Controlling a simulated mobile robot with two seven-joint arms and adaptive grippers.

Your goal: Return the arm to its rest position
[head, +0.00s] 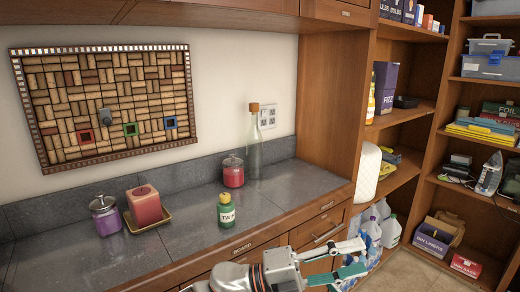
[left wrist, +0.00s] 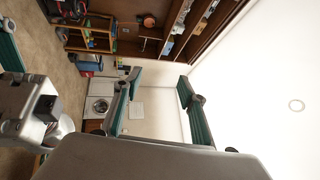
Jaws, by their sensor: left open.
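My left gripper (head: 357,257) shows at the bottom of the head view, in front of the drawers under the counter. Its two teal-tipped fingers are spread apart with nothing between them. In the left wrist view my left gripper (left wrist: 160,78) also shows open and empty, with a room beyond it. Bottled water (head: 372,232) and white jugs (head: 391,230) stand low in the shelving, just beyond the gripper, partly hidden by it. Other grey and teal parts of mine show at the left edge of the wrist view; I cannot tell the right gripper's state from them.
The grey counter (head: 185,238) holds a green bottle (head: 226,210), a red jar (head: 233,172), a glass bottle (head: 254,148), a candle (head: 145,206) and a purple jar (head: 105,216). Tall wooden shelves stand at right. Floor (head: 415,272) is clear at lower right.

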